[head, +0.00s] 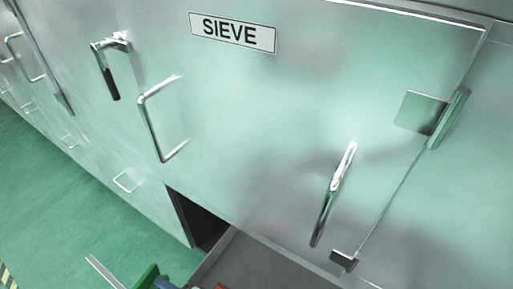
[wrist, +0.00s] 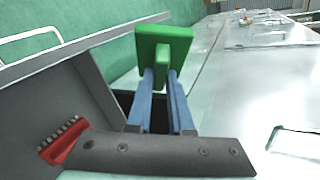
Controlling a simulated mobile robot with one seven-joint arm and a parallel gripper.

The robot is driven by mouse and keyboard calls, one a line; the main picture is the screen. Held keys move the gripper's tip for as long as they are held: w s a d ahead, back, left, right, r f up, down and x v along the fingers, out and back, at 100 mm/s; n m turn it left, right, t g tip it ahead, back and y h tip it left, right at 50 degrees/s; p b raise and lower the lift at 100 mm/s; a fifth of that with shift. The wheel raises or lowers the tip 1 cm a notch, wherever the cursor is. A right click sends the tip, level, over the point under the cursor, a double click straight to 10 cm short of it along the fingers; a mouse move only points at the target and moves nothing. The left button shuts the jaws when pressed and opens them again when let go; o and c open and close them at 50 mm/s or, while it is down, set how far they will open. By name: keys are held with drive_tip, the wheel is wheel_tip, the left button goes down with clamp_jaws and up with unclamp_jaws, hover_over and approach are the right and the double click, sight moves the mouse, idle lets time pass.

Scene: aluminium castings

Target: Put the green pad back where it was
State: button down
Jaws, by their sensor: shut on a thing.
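The green pad (wrist: 178,37), a square plate with a short grip block, is in the middle of the wrist view. My gripper (wrist: 162,78) has two blue fingers and is shut on the pad's grip block. The pad is held up, clear of any surface that I can make out. In the head view only a green corner of the pad (head: 148,277) shows at the bottom edge, with a bit of blue finger beside it. Most of my gripper is cut off there.
A grey open drawer (head: 265,268) juts out at the bottom of the head view, below a cabinet door marked SIEVE (head: 234,32). A red toothed tool (wrist: 65,140) lies in the grey drawer at left in the wrist view. Steel handles (head: 160,125) stick out. Green floor (head: 80,215) is clear at left.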

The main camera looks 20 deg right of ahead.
drive_tip(key=s+d+f+n+g+h, duration=0.1)
drive_tip(key=s+d+n+g+h, duration=0.2)
drive_tip(key=s+d, duration=0.45)
drive_tip(key=s+d+f+n+g+h, duration=0.1)
drive_tip(key=s+d+n+h, duration=0.3)
drive_tip(key=d, duration=0.7)
drive_tip(key=s+d+f+m+h+b, duration=0.1)
drive_tip(key=s+f+h+b, duration=0.1)
drive_tip(key=f, duration=0.2)
drive_tip(key=s+d+f+m+h+b, duration=0.1)
drive_tip(key=s+f+h+b, duration=0.1)
drive_tip(key=s+f, duration=0.1)
drive_tip(key=s+d+f+m+g+h+b, duration=0.1)
drive_tip(key=s+f+b, duration=0.1)
drive_tip(key=f, duration=0.3)
drive_tip(key=shift+s+f+h+b, duration=0.25)
drive_tip(key=shift+f+h+b, duration=0.15)
drive_tip(key=shift+b, duration=0.15)
drive_tip(key=w+d, duration=0.3)
drive_tip(key=d, duration=0.1)
drive_tip(key=w+d, duration=0.4)
drive_tip(key=d, duration=0.1)
drive_tip(key=w+d, duration=0.4)
drive_tip(key=shift+w+d+r+b, duration=0.1)
drive_tip(key=shift+w+d+b, duration=0.1)
drive_tip(key=shift+w+b, duration=0.1)
wheel_tip(320, 180, down, 4)
drive_tip(key=shift+d+r+b, duration=0.15)
drive_tip(key=shift+r+b, duration=0.05)
drive_tip(key=shift+b, duration=0.25)
